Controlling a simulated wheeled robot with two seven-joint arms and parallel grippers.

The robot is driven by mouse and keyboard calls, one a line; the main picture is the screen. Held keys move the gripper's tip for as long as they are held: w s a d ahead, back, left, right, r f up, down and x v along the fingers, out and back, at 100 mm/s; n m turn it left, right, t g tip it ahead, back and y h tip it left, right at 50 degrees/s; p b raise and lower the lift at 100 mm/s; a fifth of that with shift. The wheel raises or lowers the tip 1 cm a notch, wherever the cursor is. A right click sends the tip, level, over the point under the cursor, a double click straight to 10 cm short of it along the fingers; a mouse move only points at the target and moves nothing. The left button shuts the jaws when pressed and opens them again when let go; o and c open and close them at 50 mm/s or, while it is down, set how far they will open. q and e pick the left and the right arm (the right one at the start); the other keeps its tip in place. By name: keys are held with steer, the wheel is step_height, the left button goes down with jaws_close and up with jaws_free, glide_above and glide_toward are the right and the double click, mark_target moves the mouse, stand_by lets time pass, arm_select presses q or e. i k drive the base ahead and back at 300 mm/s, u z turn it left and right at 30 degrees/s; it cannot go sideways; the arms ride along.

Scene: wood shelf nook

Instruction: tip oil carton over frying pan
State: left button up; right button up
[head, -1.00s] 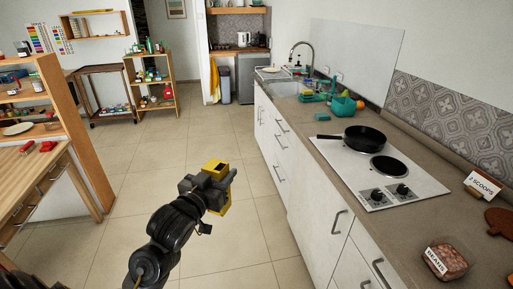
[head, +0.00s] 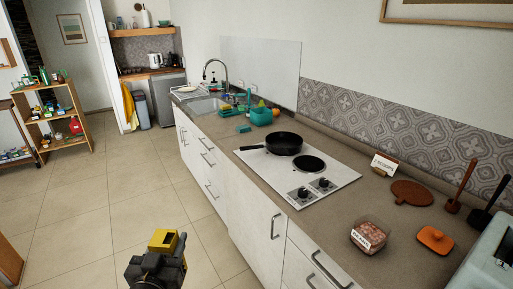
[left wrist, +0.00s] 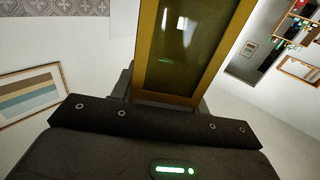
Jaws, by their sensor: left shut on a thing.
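My left gripper (head: 160,262) is at the bottom of the head view, over the floor and left of the counter front. It is shut on the oil carton (head: 163,240), a yellow box with a dark top. In the left wrist view the carton (left wrist: 196,45) stands up from the gripper, with a yellow edge and a dark greenish face. The black frying pan (head: 285,143) sits on the far burner of the white hob, its handle pointing left. The carton is well apart from the pan. My right gripper is not in view.
The white hob (head: 335,182) has a bare near burner and two knobs. A beans container (head: 369,235), a small sign (head: 384,164), a brown board (head: 412,193) and an orange-brown item (head: 435,239) are to its right. The floor beside the counter is clear.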

mark_target(278, 142)
steer(key=u, duration=1.25)
steer(key=i, duration=4.25)
steer(key=z, duration=4.8)
